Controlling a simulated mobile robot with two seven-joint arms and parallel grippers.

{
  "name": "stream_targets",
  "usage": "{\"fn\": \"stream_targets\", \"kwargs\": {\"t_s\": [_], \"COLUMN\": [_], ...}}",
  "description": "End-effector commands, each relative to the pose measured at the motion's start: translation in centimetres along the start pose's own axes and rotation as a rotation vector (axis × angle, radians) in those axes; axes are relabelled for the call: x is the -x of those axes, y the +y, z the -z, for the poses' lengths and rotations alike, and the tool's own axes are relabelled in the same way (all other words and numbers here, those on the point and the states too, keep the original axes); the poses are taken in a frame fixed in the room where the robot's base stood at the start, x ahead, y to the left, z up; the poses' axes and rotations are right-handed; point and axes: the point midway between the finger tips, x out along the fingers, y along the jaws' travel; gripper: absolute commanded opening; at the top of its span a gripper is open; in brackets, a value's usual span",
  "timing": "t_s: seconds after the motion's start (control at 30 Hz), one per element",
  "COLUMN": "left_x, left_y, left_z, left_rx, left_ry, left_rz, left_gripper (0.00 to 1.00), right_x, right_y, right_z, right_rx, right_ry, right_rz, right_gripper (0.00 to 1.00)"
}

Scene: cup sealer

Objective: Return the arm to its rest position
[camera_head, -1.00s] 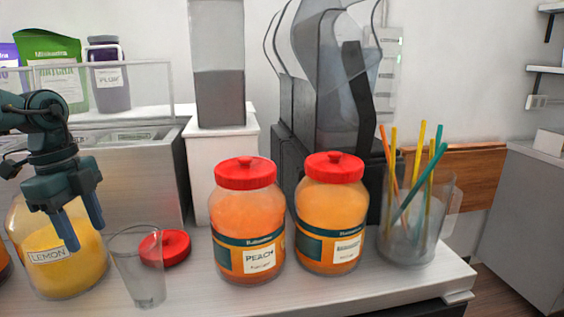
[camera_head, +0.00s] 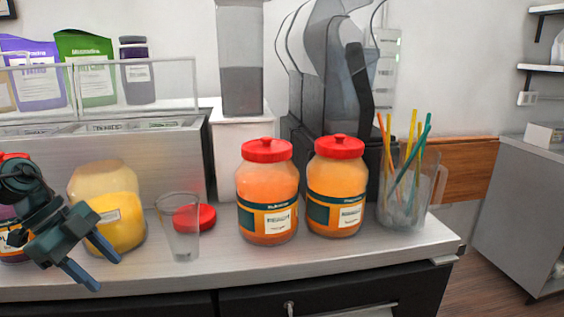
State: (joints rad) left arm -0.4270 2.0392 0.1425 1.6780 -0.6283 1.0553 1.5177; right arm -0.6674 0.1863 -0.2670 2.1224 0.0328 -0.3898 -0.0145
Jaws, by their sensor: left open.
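My left gripper (camera_head: 101,268) is at the lower left of the head view, in front of the counter's front edge. Its two blue fingers are apart with nothing between them. The open lemon jar (camera_head: 119,222) with yellow contents stands on the counter behind the gripper. A clear empty cup (camera_head: 180,228) stands upright to the right of the jar. A red lid (camera_head: 205,216) lies on the counter beside the cup, partly behind it. My right gripper is not in view.
Two orange jars with red lids, a peach one (camera_head: 267,191) and another (camera_head: 337,186), stand mid-counter. A clear holder with colored straws (camera_head: 405,207) is near the right end. A dark machine (camera_head: 335,90) stands behind. The counter front (camera_head: 300,262) is bare.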

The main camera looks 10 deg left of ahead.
Motion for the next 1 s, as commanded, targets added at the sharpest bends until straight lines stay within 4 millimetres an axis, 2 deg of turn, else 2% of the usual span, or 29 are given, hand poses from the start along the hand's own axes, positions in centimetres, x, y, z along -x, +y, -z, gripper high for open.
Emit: {"fn": "stream_targets", "kwargs": {"t_s": [0.03,0.3,0.57,0.77,0.9,1.0], "left_x": [-1.6,-10.6,-19.0,-25.4,-29.2,-31.2], "left_y": [0.6,3.6,7.4,11.2,13.8,15.2], "left_z": [-0.5,-2.0,-1.9,0.3,3.1,5.3], "left_rx": [0.007,0.089,0.333,0.594,0.766,0.858], "left_ry": [0.076,0.434,0.563,0.532,0.484,0.458], "left_rz": [0.033,0.357,0.694,0.835,0.844,0.820], "left_gripper": [0.48,0.48,0.48,0.48,0.48,0.48], "right_x": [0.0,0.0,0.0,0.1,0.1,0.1], "right_y": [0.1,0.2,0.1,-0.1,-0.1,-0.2], "right_z": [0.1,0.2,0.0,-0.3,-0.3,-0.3], "right_rx": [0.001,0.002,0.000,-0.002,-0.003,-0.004], "right_ry": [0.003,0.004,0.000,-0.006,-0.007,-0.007], "right_rz": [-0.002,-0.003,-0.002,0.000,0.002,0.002], "right_gripper": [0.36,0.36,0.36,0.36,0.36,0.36]}}
